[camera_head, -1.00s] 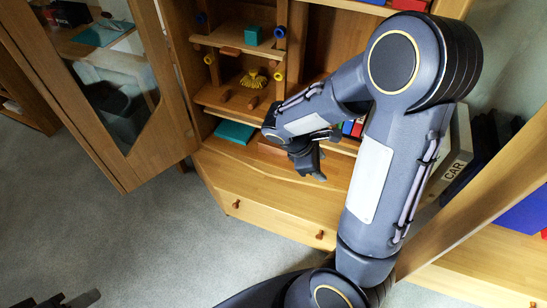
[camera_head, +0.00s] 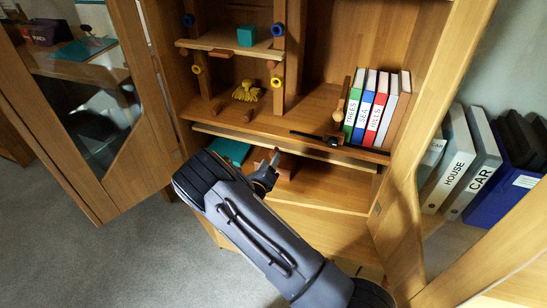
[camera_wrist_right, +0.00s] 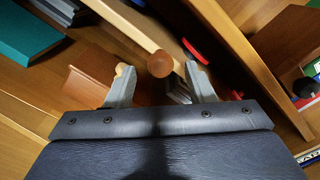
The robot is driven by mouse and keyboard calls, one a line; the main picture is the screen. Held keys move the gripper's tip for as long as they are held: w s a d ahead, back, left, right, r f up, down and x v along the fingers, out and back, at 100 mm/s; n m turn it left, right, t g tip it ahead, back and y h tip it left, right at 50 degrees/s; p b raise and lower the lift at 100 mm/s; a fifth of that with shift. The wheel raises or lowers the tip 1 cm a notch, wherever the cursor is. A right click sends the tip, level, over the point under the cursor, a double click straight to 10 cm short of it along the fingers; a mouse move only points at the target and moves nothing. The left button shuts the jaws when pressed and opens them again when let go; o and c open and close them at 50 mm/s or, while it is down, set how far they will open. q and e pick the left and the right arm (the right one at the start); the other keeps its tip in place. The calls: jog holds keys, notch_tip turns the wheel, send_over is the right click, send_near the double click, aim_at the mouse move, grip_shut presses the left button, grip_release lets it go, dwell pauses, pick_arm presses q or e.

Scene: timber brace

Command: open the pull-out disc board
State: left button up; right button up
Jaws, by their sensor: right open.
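The pull-out disc board shows as a pale wooden edge (camera_head: 340,157) just under the cabinet's middle shelf. In the right wrist view its pale front strip (camera_wrist_right: 128,22) runs diagonally to a round brown wooden knob (camera_wrist_right: 160,64). My right gripper (camera_head: 266,168) is at the board's front. In the right wrist view its open fingers (camera_wrist_right: 161,84) stand on either side of the knob, with gaps visible. A red disc (camera_wrist_right: 194,51) shows behind the right finger. Most of the board's surface is hidden by the shelf above. My left gripper is not in view.
A glass cabinet door (camera_head: 90,110) stands open at left, another wooden door (camera_head: 425,200) at right. Binders (camera_head: 370,105) stand on the shelf above. A teal book (camera_head: 229,150) and a brown block (camera_wrist_right: 87,88) lie close to the gripper.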

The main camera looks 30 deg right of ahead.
aim_at(272, 156)
jog(key=shift+b+x, duration=0.35)
jog(key=shift+x, duration=1.8)
grip_shut()
